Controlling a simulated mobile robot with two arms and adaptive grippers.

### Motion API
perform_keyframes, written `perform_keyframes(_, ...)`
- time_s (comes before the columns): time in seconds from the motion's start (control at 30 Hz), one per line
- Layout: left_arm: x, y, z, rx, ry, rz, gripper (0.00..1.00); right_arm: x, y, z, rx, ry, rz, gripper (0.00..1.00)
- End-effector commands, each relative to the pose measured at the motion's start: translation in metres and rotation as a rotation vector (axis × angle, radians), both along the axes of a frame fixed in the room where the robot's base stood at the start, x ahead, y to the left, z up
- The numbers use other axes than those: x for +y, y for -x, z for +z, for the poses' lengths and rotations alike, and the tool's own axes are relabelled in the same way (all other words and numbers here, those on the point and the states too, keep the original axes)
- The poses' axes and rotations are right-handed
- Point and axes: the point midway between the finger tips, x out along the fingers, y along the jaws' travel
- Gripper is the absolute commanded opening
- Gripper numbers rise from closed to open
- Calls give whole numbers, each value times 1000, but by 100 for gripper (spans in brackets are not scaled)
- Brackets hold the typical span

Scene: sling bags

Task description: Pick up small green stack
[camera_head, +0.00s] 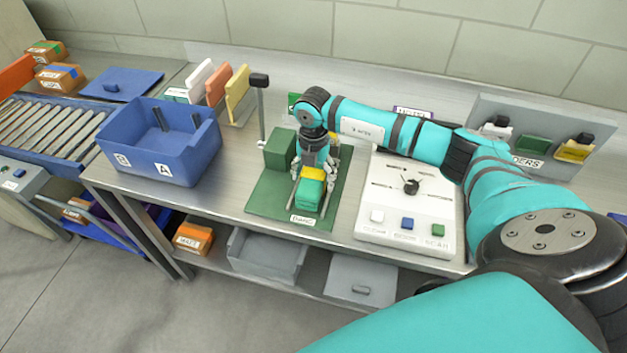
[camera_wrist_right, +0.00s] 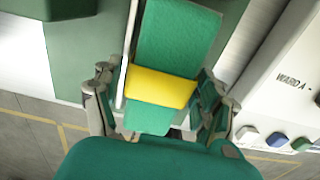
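The small green stack (camera_head: 310,191) has a yellow band across it and sits on a green board (camera_head: 265,203) in the middle of the table. In the right wrist view the stack (camera_wrist_right: 176,45) runs up the middle, with its yellow band (camera_wrist_right: 160,87) between the fingers. My right gripper (camera_head: 313,170) points down over the stack, with one finger on each side. The fingers look spread, and I see no clear grip; contact at the sides is hard to tell. My left gripper is not in view.
Thin rails flank the stack. A green block (camera_head: 280,149) and a thin post (camera_head: 261,112) stand behind left. A blue bin (camera_head: 190,160) is further left. A white panel with buttons (camera_head: 372,237) lies right of the board. A grey rack (camera_head: 560,116) stands at the back right.

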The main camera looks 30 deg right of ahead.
Motion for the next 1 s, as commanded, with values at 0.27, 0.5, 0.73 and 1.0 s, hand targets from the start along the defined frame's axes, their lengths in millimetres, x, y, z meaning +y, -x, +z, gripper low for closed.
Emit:
perform_keyframes(0.27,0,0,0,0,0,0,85,0,0,1,0,0,0,36)
perform_keyframes(0.5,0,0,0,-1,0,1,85,0,0,1,-1,-1,0,20)
perform_keyframes(0.73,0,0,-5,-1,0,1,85,0,-2,12,-5,-2,1,20)
perform_keyframes(1.0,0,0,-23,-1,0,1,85,0,-2,65,-6,0,1,20)
